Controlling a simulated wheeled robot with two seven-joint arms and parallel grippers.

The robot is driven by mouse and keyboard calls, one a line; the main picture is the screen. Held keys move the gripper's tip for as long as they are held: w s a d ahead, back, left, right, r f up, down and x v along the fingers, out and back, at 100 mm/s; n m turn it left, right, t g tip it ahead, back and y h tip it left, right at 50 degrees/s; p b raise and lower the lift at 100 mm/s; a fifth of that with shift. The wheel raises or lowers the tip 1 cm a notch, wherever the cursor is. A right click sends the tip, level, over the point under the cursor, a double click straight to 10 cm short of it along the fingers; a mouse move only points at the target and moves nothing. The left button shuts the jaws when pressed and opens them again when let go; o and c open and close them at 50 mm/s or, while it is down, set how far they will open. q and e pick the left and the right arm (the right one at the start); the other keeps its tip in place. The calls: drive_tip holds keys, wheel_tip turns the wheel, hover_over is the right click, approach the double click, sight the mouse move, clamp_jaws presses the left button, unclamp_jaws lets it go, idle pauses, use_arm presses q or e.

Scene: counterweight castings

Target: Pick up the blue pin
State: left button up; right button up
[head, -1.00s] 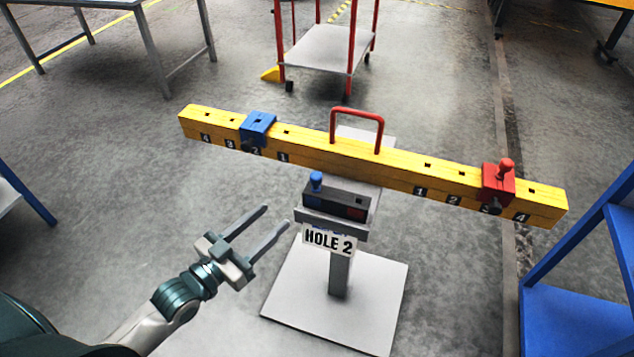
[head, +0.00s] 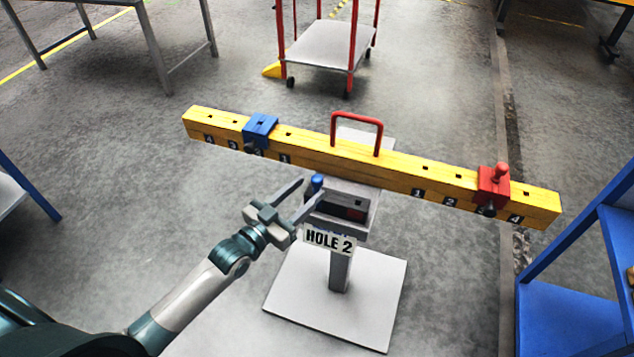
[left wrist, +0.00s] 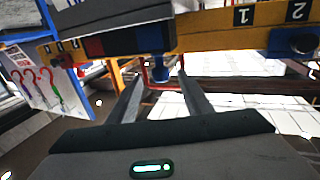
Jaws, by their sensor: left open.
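The blue pin (head: 317,181) stands upright in the left end of a dark block on the grey stand. It also shows in the left wrist view (left wrist: 158,66), past and between the finger tips. My left gripper (head: 311,188) is open and empty, its tips at the pin from the left. One finger passes close to the pin's lower part; I cannot tell whether they touch. My right gripper is not in view.
A yellow numbered beam (head: 400,174) with a red handle (head: 357,115) lies just behind the pin. It carries a blue block (head: 260,127) and a red block (head: 493,184) with a red pin. A "HOLE 2" sign (head: 329,240) hangs below. A blue shelf (head: 575,310) stands right.

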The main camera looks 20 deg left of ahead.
sight(313, 183)
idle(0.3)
use_arm(q)
drive_tip(key=p+x, duration=0.2)
drive_tip(key=x, duration=0.2)
drive_tip(key=shift+w+r, duration=0.15)
drive_tip(key=shift+w+d+p, duration=0.15)
drive_tip(key=shift+w+p, duration=0.15)
drive_tip(key=shift+w, duration=0.15)
clamp_jaws()
